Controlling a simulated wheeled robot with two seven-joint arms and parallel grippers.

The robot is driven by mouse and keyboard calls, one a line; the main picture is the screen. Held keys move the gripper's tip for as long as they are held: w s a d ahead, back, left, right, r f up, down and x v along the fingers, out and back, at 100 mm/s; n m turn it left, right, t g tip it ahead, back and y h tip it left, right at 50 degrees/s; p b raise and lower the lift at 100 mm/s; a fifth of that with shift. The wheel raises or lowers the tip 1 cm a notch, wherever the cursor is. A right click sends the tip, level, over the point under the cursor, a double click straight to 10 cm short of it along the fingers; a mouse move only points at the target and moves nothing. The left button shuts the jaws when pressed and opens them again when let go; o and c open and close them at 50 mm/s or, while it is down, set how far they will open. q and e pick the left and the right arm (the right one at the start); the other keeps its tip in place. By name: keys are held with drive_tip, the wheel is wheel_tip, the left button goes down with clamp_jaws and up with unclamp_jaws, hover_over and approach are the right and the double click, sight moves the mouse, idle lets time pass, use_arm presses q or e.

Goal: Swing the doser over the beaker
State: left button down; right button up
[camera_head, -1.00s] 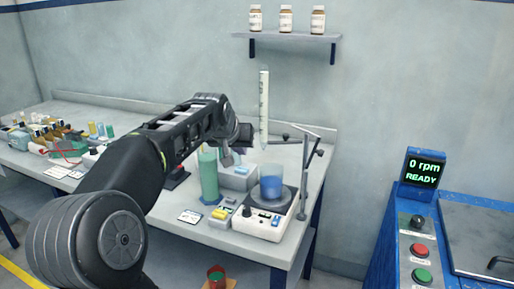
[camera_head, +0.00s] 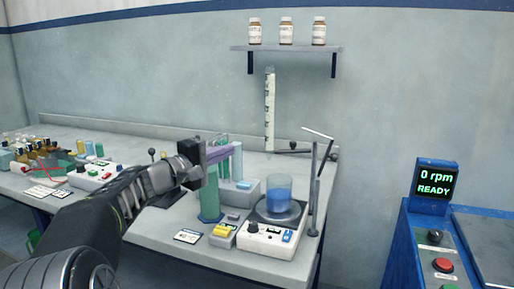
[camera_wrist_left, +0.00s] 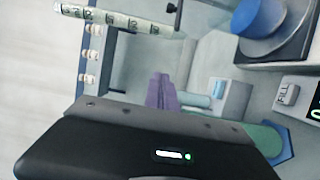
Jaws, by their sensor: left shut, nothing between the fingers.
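The doser (camera_head: 270,110) is a tall clear graduated tube, hanging upright from a thin jointed arm (camera_head: 300,150) on a stand post (camera_head: 315,190). Its lower end shows above and a little left of the beaker (camera_head: 279,190), seemingly behind it. The beaker holds blue liquid and stands on a white stirrer (camera_head: 265,238). My left gripper (camera_head: 232,150) is shut and empty, its purplish fingers left of the doser's lower end and apart from it. In the left wrist view the doser (camera_wrist_left: 115,19) lies across the top left, beyond the fingers (camera_wrist_left: 160,92). My right gripper is not in view.
A green cylinder (camera_head: 209,200) stands just below my left gripper, with tubes in a grey rack (camera_head: 240,192) beside it. A wall shelf (camera_head: 287,48) with bottles is above. A blue console (camera_head: 435,225) stands at the right.

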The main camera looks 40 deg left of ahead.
use_arm(q)
drive_tip(key=shift+w, duration=0.1)
drive_tip(key=w+p, duration=0.2)
drive_tip(key=w, duration=0.8)
drive_tip(key=d, duration=0.1)
drive_tip(key=s+d, duration=0.1)
drive_tip(key=d, duration=0.2)
drive_tip(key=shift+s, duration=0.3)
drive_tip(key=shift+a+f, duration=0.1)
